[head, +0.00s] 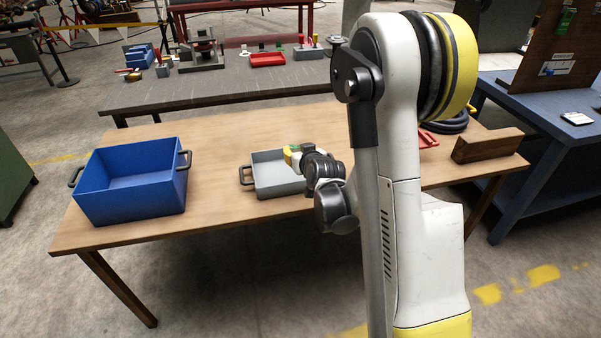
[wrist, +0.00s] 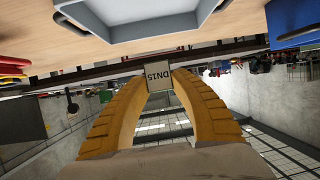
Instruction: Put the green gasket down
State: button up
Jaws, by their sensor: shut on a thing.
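My gripper (head: 293,156) is at the grey bin (head: 266,188), over its right part in the head view. In the wrist view the fingers (wrist: 158,78) close in on a small greyish piece with lettering, and no green shows there. The grey bin also shows in the wrist view (wrist: 140,42), beyond the fingertips. I cannot tell whether the gasket touches the bin.
A blue bin (head: 130,205) with black handles stands at the left of the wooden table (head: 225,217). A wooden block (head: 487,146) and a red thing (head: 428,140) are at the right. Bare tabletop lies between the two bins. A dark bench (head: 230,88) stands behind.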

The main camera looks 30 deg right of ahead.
jog(key=shift+m+h, duration=0.4)
jog(key=shift+h, duration=0.1)
jog(key=d+f, duration=0.1)
jog(key=s+d+f, duration=0.1)
jog(key=d, duration=0.1)
jog(key=d+f, duration=0.1)
jog(key=d, duration=0.1)
jog(key=shift+s+d+f, duration=0.15)
jog(key=shift+s+f, duration=0.1)
jog(key=shift+s, duration=0.15)
jog(key=shift+w+f, duration=0.15)
jog(key=shift+f, duration=0.1)
jog(key=b, duration=0.3)
send_over(289, 176)
notch_tip(289, 176, down, 7)
jog(key=shift+d+r, duration=0.1)
notch_tip(289, 176, down, 4)
jog(key=shift+w+b, duration=0.1)
jog(key=shift+b, duration=1)
jog(key=shift+f, duration=0.25)
jog(key=o, duration=0.7)
jog(key=shift+o, duration=0.2)
